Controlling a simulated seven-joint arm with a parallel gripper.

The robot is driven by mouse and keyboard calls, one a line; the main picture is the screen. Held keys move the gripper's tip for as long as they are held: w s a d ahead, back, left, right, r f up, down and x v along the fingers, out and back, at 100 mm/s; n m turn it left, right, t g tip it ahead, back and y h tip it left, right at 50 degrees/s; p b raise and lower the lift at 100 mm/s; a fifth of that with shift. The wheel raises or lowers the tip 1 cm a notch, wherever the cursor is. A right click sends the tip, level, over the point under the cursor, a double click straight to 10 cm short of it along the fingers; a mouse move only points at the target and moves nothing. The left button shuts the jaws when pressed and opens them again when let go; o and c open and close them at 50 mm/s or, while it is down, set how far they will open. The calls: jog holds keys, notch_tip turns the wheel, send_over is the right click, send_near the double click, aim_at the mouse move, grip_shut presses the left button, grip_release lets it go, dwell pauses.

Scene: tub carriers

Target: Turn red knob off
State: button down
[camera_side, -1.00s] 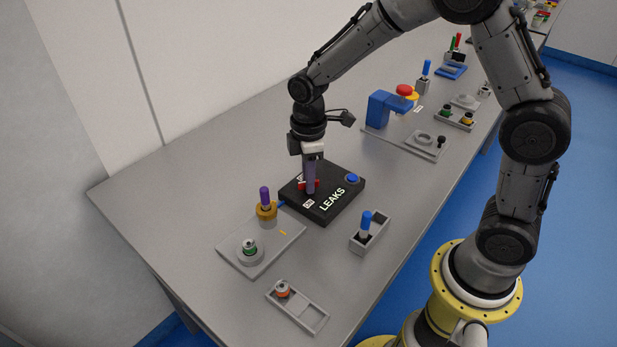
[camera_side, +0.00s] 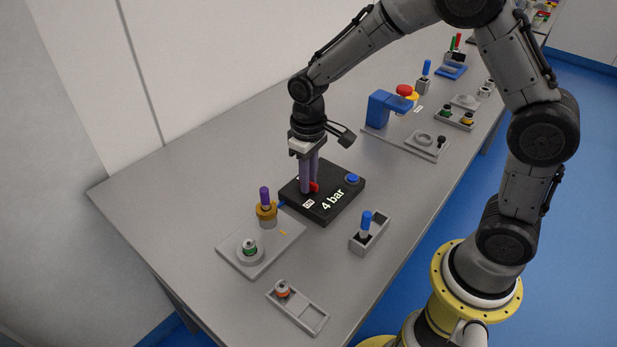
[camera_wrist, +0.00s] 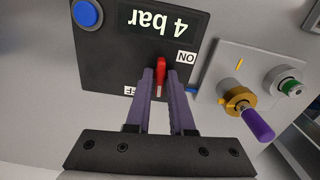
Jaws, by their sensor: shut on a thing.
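The red knob (camera_side: 314,187) sits on top of a black box (camera_side: 335,208) whose lit display reads "4 bar". In the wrist view the red knob (camera_wrist: 160,68) shows between my purple fingers, with a white mark on its near end. My gripper (camera_side: 308,190) points down and is shut on the knob; it also shows in the wrist view (camera_wrist: 160,80). The ON label (camera_wrist: 186,57) is right of the knob there. The OFF label (camera_wrist: 141,89), partly hidden by a finger, is beside the knob's marked end.
A blue button (camera_side: 352,178) is on the same box. A grey plate (camera_side: 237,258) with a purple-handled brass valve (camera_side: 266,208) stands to the left. A blue-handled switch (camera_side: 366,222) is in front. A blue stand with a red top (camera_side: 404,90) is further back.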

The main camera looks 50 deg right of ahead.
jog(key=shift+r+m, duration=0.1)
jog(key=shift+m, duration=0.5)
jog(key=c, duration=0.8)
grip_release()
notch_tip(320, 180, up, 14)
jog(key=shift+f, duration=0.1)
